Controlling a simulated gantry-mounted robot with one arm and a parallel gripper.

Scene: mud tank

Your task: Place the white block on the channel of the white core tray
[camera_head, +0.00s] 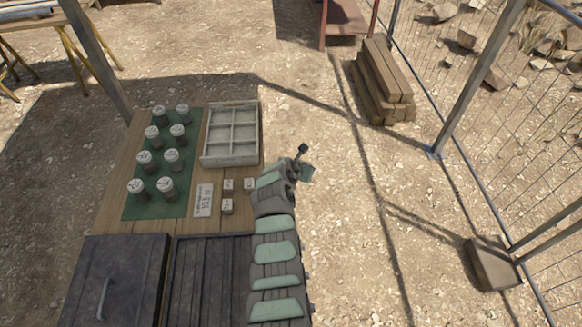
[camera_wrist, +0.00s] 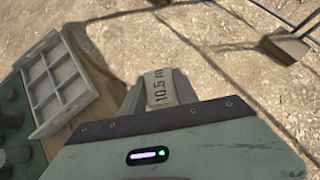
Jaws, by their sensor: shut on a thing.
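The white core tray (camera_head: 204,147) lies on the wooden table, a pale frame with several open channels split by dividers. It also shows at the left of the wrist view (camera_wrist: 92,92). My gripper (camera_head: 305,172) is off the table's right side, to the right of the tray and apart from it. In the wrist view my gripper (camera_wrist: 158,84) is shut on a white block (camera_wrist: 159,88), off-white and marked "10.5 m". The block's lower end is hidden by the gripper body. The head view does not show the held block clearly.
Small pale blocks (camera_head: 228,185) and a white printed card (camera_head: 203,200) lie in front of the tray. Several white-lidded jars (camera_head: 172,160) stand on a green mat (camera_head: 135,207) to its left. A dark case (camera_head: 115,275) is nearer. Bare gravel lies right of the table.

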